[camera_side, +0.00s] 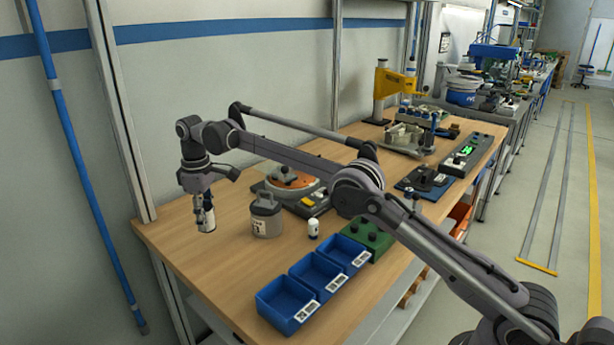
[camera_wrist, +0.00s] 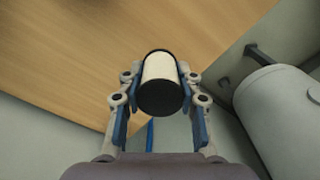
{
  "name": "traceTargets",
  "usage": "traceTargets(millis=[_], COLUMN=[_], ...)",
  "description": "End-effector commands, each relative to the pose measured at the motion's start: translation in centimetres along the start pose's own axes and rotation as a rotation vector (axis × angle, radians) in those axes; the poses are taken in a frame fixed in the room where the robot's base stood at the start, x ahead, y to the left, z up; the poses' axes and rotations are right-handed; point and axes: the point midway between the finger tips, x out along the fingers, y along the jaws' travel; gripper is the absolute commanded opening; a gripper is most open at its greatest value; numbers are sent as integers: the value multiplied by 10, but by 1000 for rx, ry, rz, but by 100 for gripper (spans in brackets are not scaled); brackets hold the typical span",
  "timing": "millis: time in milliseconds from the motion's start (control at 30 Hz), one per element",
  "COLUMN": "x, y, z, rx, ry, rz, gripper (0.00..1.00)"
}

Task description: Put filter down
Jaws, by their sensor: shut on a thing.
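The filter (camera_wrist: 159,69) is a white cylinder with dark end caps. In the wrist view it sits between the two blue-padded fingers of my gripper (camera_wrist: 160,95), which is shut on it. In the side view my gripper (camera_side: 203,212) holds the filter (camera_side: 208,220) at the far left end of the wooden table (camera_side: 180,243), near its corner. The filter looks upright there. I cannot tell from the pictures whether its bottom touches the table.
A grey canister (camera_side: 267,217) stands just right of the filter. Bare wood lies in front of the filter; a wall is behind.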

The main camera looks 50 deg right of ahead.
Motion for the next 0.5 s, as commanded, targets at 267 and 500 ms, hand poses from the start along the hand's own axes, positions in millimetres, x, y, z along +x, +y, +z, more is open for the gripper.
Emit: traceTargets(millis=[267,500], x=[22,46], y=[0,0], z=[0,0], rx=[0,1], ry=[0,0], rz=[0,0], gripper=[13,13])
